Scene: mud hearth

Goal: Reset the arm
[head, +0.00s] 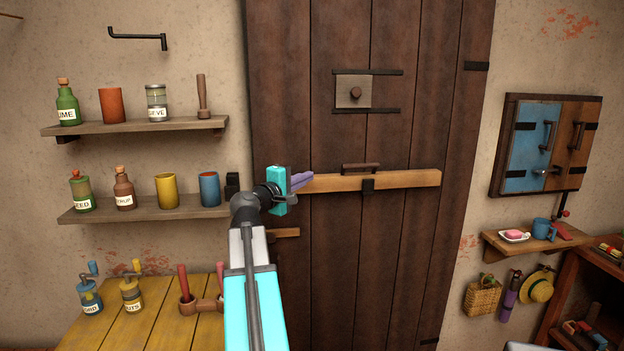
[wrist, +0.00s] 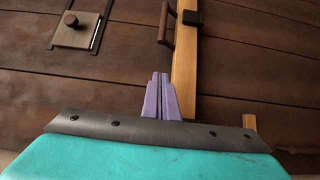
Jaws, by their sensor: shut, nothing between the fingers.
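My gripper (head: 301,180) is in front of the dark plank door (head: 385,260), at the left end of the wooden bar (head: 405,179) that lies level across it. Its purple fingers are shut together with nothing between them. In the wrist view my gripper (wrist: 160,85) points along the left side of the bar (wrist: 185,75); I cannot tell whether they touch. My arm reaches up from the bottom middle of the head view. The bar has a dark handle (head: 361,168) on its top edge and passes through a black bracket (head: 367,186).
Two shelves (head: 150,127) (head: 150,211) with bottles and cups are on the wall to the left. Below them is a yellow table (head: 150,325) with grinders. A blue-doored cabinet (head: 530,150) and a small shelf (head: 545,243) are at the right. A sliding plate (head: 352,91) is on the door.

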